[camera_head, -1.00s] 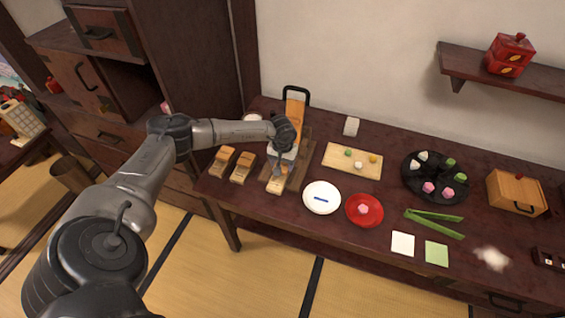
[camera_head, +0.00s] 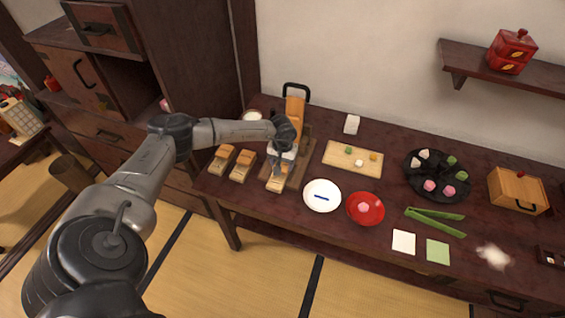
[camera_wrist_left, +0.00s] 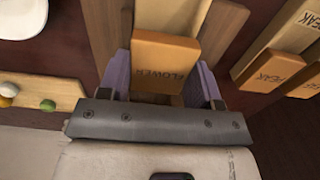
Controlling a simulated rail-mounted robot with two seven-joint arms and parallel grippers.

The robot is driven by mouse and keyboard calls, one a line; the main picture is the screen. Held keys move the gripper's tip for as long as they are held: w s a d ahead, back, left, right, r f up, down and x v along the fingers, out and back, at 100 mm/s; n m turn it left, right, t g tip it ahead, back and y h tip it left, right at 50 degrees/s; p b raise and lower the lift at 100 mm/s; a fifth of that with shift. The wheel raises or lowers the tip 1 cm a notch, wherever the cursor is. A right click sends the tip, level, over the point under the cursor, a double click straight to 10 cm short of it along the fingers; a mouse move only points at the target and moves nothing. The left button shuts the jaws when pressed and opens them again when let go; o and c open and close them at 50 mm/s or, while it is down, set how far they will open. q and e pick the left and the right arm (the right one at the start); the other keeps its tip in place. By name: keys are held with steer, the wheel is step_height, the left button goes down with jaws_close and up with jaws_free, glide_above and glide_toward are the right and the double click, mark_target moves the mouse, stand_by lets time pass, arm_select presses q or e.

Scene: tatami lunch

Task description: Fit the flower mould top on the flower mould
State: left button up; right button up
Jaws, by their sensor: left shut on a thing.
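The flower mould top is an orange-brown block marked FLOWER (camera_wrist_left: 170,58), seen in the left wrist view. My left gripper (camera_wrist_left: 163,88) has a purple finger on each side of it and is shut on it. The pale wooden flower mould (camera_wrist_left: 172,14) extends from behind the block; it also shows in the head view (camera_head: 273,185). The top is over or at the mould's end, but I cannot tell whether it is seated. In the head view my left gripper (camera_head: 277,167) hides most of the top. My right gripper is not in view.
The mould lies on a dark board (camera_head: 299,172) with an orange, black-handled piece (camera_head: 295,107) behind. Two PEAK moulds (camera_head: 222,159) (camera_head: 242,167) lie left. A white plate (camera_head: 322,195) and a sweets board (camera_head: 340,164) are right.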

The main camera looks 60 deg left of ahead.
arm_select(q)
steer(key=shift+f, duration=0.3)
steer(key=o, duration=1)
steer(key=shift+r, duration=0.15)
steer(key=shift+r, duration=0.25)
step_height(320, 180, up, 13)
steer(key=shift+r+p, duration=0.1)
steer(key=shift+p, duration=0.9)
